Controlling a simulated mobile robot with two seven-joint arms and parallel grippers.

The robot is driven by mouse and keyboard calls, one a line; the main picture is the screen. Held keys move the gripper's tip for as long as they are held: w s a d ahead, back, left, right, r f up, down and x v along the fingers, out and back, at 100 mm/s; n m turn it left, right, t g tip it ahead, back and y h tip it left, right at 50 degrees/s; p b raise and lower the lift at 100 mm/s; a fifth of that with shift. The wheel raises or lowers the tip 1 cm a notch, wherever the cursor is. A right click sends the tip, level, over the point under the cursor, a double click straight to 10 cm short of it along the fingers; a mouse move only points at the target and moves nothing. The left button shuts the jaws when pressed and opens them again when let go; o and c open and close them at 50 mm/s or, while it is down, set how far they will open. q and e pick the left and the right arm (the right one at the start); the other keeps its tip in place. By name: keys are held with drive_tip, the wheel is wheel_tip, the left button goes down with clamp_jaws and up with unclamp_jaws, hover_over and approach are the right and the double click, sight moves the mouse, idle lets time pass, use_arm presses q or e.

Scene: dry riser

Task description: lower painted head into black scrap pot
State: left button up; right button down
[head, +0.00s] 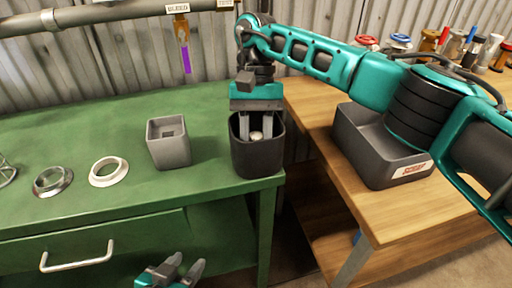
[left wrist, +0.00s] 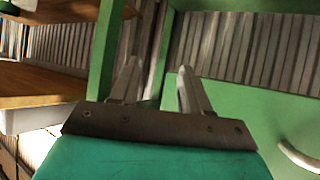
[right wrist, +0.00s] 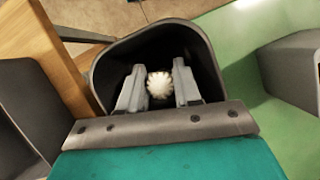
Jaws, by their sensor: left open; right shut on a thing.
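The black scrap pot (head: 258,160) stands at the right front corner of the green bench. My right gripper (head: 256,132) points down into its mouth. It is shut on the painted head (head: 256,136), a small whitish round piece between the fingers. In the right wrist view the painted head (right wrist: 159,86) shows a ridged white edge, inside the outline of the pot's rim (right wrist: 186,30). Its underside is hidden, so I cannot tell whether it touches the pot's floor. My left gripper (head: 187,264) is open and empty, low in front of the bench drawer.
A grey square pot (head: 169,148), a white ring (head: 108,171) and a metal ring (head: 52,181) lie left on the bench. A grey bin (head: 375,160) with a red-lettered label stands on the wooden table. A purple-tagged brass fitting (head: 183,40) hangs behind. A gap separates bench and table.

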drive_tip(key=shift+f+b, duration=0.4)
drive_tip(key=shift+f, duration=0.15)
idle(0.4)
drive_tip(key=c, duration=0.7)
unclamp_jaws()
drive_tip(key=v, duration=0.6)
drive_tip(key=shift+p, duration=0.4)
drive_tip(key=shift+v, duration=0.8)
